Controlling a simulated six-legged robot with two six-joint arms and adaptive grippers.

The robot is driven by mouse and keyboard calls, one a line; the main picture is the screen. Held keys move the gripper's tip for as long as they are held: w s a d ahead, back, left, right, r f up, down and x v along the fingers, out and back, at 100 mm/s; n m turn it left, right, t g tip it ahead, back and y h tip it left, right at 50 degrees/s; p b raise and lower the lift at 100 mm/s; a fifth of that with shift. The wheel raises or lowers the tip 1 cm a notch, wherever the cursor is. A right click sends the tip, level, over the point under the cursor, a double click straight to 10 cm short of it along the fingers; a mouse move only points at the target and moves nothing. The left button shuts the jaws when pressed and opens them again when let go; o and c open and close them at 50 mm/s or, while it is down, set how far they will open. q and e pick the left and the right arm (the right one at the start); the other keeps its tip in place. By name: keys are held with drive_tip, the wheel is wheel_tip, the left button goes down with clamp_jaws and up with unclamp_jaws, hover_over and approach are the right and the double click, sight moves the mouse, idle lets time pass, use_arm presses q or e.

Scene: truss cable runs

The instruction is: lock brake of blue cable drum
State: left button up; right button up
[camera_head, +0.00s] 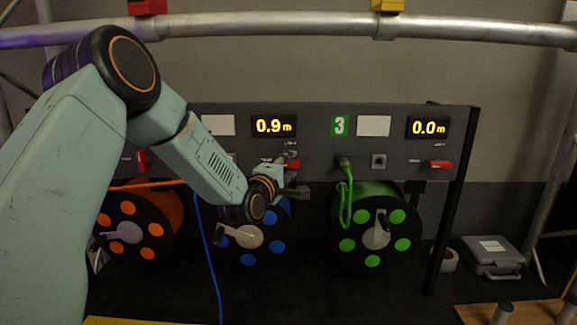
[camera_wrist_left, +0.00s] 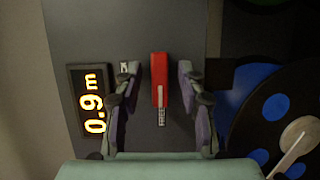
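The blue cable drum (camera_head: 278,246) sits under the panel (camera_head: 308,122), partly hidden by my left arm. Its blue-spotted side also shows in the left wrist view (camera_wrist_left: 262,77). A red brake lever (camera_head: 294,164) sticks out of the panel above this drum, below the 0.9 m display (camera_head: 273,126). My left gripper (camera_head: 296,175) is at this lever. In the left wrist view the gripper (camera_wrist_left: 158,84) is open, with one finger on each side of the red lever (camera_wrist_left: 160,68) and a gap on both sides. My right gripper is not in view.
An orange drum (camera_head: 150,240) stands left and a green drum (camera_head: 360,245) right, with their own red levers (camera_head: 142,160) (camera_head: 440,164). A blue cable (camera_head: 210,262) hangs beside my forearm. A green cable (camera_head: 348,205) loops before the green drum. A grey case (camera_head: 492,258) lies at right.

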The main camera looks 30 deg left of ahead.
use_arm(q)
drive_tip(key=shift+a, duration=0.1)
drive_tip(key=shift+c, duration=0.4)
drive_tip(key=shift+s, duration=0.15)
drive_tip(key=shift+c, duration=1.4)
clamp_jaws()
